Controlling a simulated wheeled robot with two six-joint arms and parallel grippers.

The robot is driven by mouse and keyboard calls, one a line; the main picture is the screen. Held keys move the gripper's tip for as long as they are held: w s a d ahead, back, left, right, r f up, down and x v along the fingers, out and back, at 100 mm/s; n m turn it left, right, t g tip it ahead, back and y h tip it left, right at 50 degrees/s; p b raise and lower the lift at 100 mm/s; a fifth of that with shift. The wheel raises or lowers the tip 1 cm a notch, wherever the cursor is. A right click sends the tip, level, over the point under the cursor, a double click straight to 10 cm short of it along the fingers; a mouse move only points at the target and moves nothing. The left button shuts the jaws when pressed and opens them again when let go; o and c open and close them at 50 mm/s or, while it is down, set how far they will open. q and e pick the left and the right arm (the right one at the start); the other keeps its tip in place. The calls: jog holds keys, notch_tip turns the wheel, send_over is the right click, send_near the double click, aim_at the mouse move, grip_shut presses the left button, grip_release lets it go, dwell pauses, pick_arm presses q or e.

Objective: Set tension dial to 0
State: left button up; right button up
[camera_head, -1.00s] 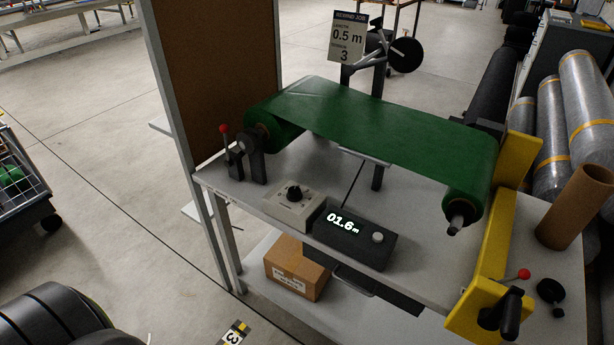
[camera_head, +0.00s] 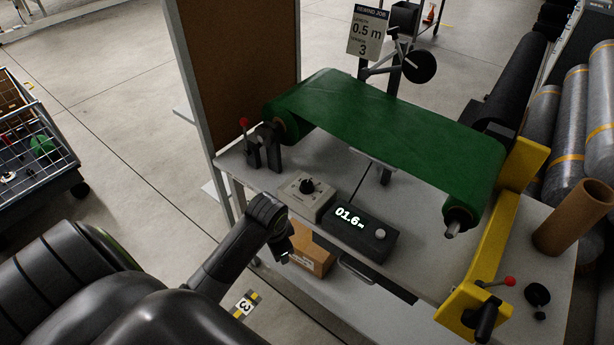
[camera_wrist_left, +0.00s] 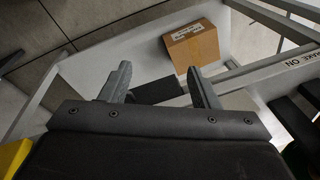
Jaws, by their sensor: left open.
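The tension dial is a black knob (camera_head: 307,185) on a small beige box (camera_head: 318,206) on the front left of the grey table. The number it points to is too small to read. My left arm comes in from the left, and its gripper (camera_head: 287,254) hangs at the table's front edge, below and left of the dial box, apart from the knob. In the left wrist view the gripper (camera_wrist_left: 160,85) has its two fingers wide apart with nothing between them. My right gripper is in neither view.
A black counter box (camera_head: 352,230) reading 01.6 m stands right of the dial box. A green web (camera_head: 400,125) runs between rollers behind. A red-tipped lever (camera_head: 244,122) stands at left. A cardboard box (camera_wrist_left: 191,45) sits on the lower shelf. A sign (camera_head: 368,32) reads 0.5 m and 3.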

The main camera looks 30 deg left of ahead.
pick_arm(q)
jog(key=w+a+r+m+g, duration=0.1)
jog(key=w+a+r+m, duration=0.1)
jog(key=w+r, duration=0.35)
jog(key=w+a+r+m, duration=0.1)
jog(key=w+r+m, duration=0.1)
jog(key=w, duration=0.6)
notch_tip(320, 180, up, 11)
jog(key=m+g+h, duration=0.1)
jog(key=m, duration=0.2)
send_over(307, 183)
notch_tip(307, 183, down, 9)
jog(key=b, duration=0.9)
jog(key=shift+s, duration=0.1)
notch_tip(307, 183, down, 8)
jog(key=shift+r, duration=0.1)
